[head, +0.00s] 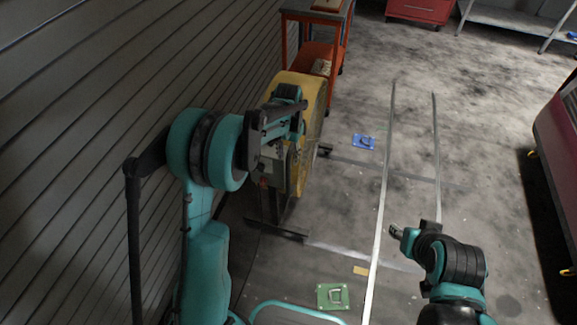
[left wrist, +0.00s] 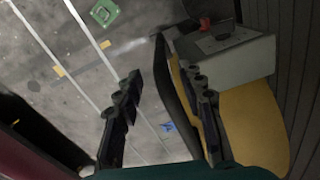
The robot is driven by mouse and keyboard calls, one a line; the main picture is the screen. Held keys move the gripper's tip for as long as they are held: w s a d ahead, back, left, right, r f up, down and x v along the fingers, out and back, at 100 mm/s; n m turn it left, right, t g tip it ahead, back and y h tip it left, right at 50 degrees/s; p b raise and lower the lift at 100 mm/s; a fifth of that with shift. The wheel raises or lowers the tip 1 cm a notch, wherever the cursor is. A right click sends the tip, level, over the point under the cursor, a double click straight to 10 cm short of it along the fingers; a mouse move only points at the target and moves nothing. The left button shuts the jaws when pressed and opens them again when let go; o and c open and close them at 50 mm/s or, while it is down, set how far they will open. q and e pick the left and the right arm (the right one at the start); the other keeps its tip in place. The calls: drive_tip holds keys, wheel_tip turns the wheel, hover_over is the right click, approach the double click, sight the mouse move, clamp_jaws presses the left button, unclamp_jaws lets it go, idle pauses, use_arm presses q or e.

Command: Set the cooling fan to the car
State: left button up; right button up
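The cooling fan (head: 313,92) is a large yellow drum on a dark stand beside the slatted wall. In the left wrist view its yellow side (left wrist: 255,125) and a grey box on it fill the right. My left gripper (head: 298,125) is at the fan, hiding part of it. In the left wrist view its fingers (left wrist: 160,76) are spread, with the fan's dark edge between them, nearer the right finger; contact is unclear. A dark red body (head: 560,150), apparently the car, is cut off at the right edge. My right gripper (head: 396,231) is away from both; its fingers are unclear.
An orange cart (head: 318,55) stands behind the fan. A red cabinet (head: 420,10) and a grey bench (head: 515,20) are at the back. The floor between fan and car looks mostly clear.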

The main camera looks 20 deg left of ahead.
sight(288, 169)
use_arm(q)
wheel_tip(288, 169, down, 8)
drive_tip(key=b, duration=0.3)
drive_tip(key=shift+w+f, duration=0.1)
drive_tip(key=shift+f, duration=0.05)
clamp_jaws()
